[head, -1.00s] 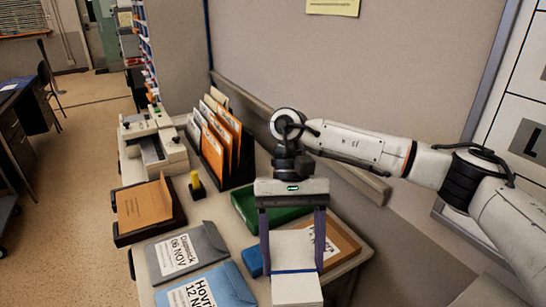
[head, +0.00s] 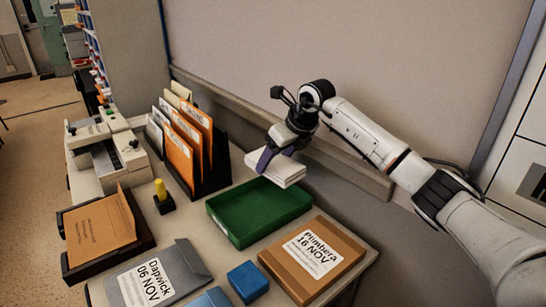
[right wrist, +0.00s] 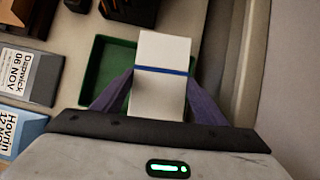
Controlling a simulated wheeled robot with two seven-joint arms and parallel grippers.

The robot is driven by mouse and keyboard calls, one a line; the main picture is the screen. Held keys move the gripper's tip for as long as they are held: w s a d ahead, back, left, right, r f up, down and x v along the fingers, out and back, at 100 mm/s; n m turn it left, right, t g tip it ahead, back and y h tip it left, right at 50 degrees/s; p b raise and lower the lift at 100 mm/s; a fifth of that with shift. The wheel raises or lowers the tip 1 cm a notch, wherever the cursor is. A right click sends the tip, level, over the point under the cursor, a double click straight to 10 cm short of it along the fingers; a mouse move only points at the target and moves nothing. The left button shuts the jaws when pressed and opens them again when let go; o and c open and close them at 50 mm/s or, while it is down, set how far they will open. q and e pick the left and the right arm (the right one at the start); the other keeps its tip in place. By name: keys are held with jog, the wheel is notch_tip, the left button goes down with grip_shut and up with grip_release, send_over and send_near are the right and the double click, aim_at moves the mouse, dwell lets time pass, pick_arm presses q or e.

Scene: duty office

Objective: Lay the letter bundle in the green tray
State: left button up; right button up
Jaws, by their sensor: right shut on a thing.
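The letter bundle (head: 281,171) is a stack of white envelopes; a blue band round it shows in the right wrist view (right wrist: 163,100). My right gripper (head: 268,160) is shut on the bundle and holds it in the air above the back right part of the green tray. The green tray (head: 228,231) lies on the table and looks empty where I see inside. In the right wrist view the bundle covers part of the tray (right wrist: 88,80). My left gripper is not in view.
A brown parcel (head: 326,287) and a blue box (head: 247,281) lie in front of the tray. A black rack with orange folders (head: 181,157) stands behind left. A yellow-handled stamp (head: 161,190), a dark tray (head: 148,229) and a grey envelope (head: 188,263) are left. A partition wall rises behind.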

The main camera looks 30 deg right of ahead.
jog(key=shift+w+d+f+m, duration=0.1)
jog(key=shift+w+d+m, duration=0.3)
jog(key=shift+d+m, duration=0.15)
jog(key=shift+d+f+h, duration=0.1)
jog(key=shift+h, duration=0.2)
jog(key=shift+s+f+b, duration=0.1)
jog(key=shift+f+b, duration=0.75)
jog(key=shift+b, duration=0.05)
notch_tip(320, 180, down, 6)
jog(key=b, duration=0.4)
jog(key=shift+r, duration=0.2)
jog(key=shift+f+b, duration=0.45)
jog(key=shift+f, duration=0.4)
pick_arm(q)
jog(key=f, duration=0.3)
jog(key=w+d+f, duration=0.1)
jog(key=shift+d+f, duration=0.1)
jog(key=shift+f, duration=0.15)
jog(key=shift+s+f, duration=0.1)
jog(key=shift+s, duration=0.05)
pick_arm(e)
jog(key=o, duration=1.2)
